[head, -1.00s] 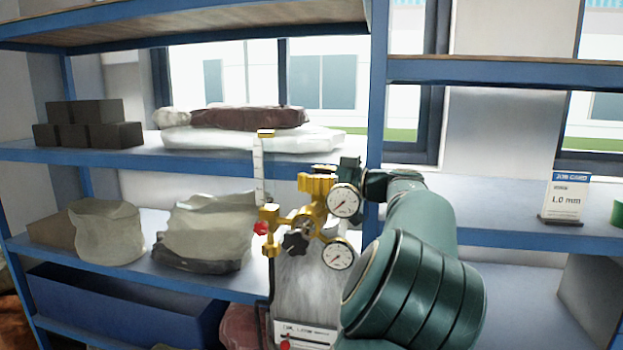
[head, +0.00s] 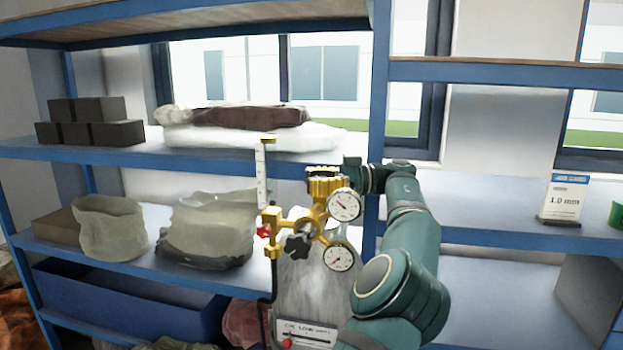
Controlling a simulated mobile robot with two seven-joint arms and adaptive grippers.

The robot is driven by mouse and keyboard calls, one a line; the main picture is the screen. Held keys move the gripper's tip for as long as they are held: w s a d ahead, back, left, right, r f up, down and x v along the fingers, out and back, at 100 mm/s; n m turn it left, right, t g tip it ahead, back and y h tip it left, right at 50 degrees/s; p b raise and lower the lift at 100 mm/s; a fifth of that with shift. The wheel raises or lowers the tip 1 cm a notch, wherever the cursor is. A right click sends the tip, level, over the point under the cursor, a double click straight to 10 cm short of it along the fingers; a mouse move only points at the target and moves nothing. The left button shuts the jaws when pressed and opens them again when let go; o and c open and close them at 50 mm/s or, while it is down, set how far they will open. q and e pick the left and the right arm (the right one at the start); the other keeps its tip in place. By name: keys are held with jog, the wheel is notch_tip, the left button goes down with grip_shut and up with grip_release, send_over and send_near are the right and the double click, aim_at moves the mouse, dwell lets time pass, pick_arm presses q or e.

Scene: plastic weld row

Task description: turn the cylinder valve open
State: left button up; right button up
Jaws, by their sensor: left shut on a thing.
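The gas cylinder (head: 305,290) is pale grey and stands upright in front of the shelves, with a label low on it. A brass regulator (head: 308,222) with an upper gauge (head: 343,205), a lower gauge (head: 338,257) and a black star knob (head: 297,246) sits at its top. The ribbed gold valve handwheel (head: 326,181) is above the regulator. My left gripper (head: 345,175) is at the handwheel's right side and shut on it; its fingers are mostly hidden behind the handwheel and upper gauge. My right gripper is out of view.
A flow tube (head: 261,175) stands left of the regulator, with a red knob (head: 264,232) below it. Blue shelves behind hold dark blocks (head: 90,122), sacks (head: 207,230) and a blue bin (head: 125,300). A job card (head: 563,199) stands on the right shelf.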

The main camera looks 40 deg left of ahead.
pick_arm(q)
jog(key=shift+d+n+g+h, duration=0.1)
jog(key=shift+n+g+h, duration=0.5)
jog(key=shift+h, duration=0.1)
jog(key=shift+n+g+h, duration=0.3)
jog(key=shift+n+h, duration=0.1)
jog(key=shift+h, duration=0.1)
jog(key=o, duration=1.3)
jog(key=shift+d, duration=0.15)
jog(key=shift+m+t+y, duration=0.5)
jog(key=shift+m+y, duration=0.1)
jog(key=shift+y, duration=0.2)
